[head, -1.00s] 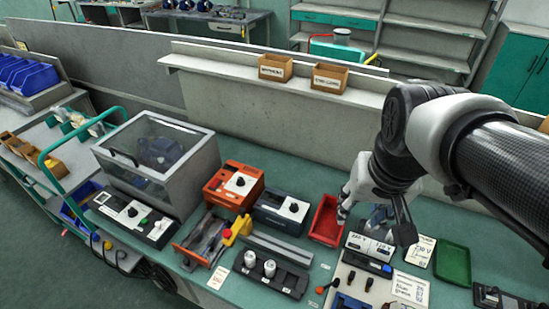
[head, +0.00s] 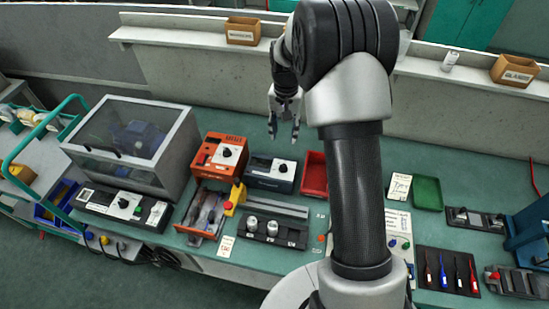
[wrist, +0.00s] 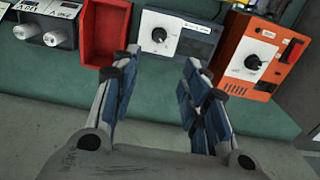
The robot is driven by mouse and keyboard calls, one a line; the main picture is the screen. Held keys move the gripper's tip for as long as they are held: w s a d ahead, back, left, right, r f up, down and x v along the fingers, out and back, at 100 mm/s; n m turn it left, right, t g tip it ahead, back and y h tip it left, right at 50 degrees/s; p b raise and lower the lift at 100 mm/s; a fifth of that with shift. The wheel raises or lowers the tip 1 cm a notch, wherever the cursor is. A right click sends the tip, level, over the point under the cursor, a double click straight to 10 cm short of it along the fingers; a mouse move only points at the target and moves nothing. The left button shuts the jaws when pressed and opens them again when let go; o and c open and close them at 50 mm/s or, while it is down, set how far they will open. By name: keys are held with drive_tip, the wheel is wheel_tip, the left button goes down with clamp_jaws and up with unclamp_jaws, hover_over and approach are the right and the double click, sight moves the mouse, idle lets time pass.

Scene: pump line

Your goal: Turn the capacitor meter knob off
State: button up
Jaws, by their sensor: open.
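Two boxes with a knob on a white panel stand side by side, and I cannot read which is the capacitor meter. One is a dark blue box (head: 258,182), also in the wrist view (wrist: 201,44), with a black knob (wrist: 158,35). The other is an orange box (head: 207,160), also in the wrist view (wrist: 285,72), with a black knob (wrist: 252,62). My gripper (head: 284,133) is open and empty, pointing down above the bench behind the dark blue box. In the wrist view its fingers (wrist: 158,62) are spread in front of that box, apart from both knobs.
A red tray (wrist: 101,42) stands beside the dark blue box. A clear-lidded case (head: 130,140) stands left of the orange box. A shelf ledge (head: 185,35) runs behind the bench. My arm hides part of the bench's right side.

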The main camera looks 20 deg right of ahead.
sight(283, 166)
wheel_tip(283, 166, down, 17)
drive_tip(key=b, duration=0.2)
drive_tip(key=shift+s+b, duration=0.1)
drive_tip(key=shift+b, duration=0.3)
drive_tip(key=shift+r, duration=0.1)
drive_tip(key=shift+c, duration=0.3)
clamp_jaws()
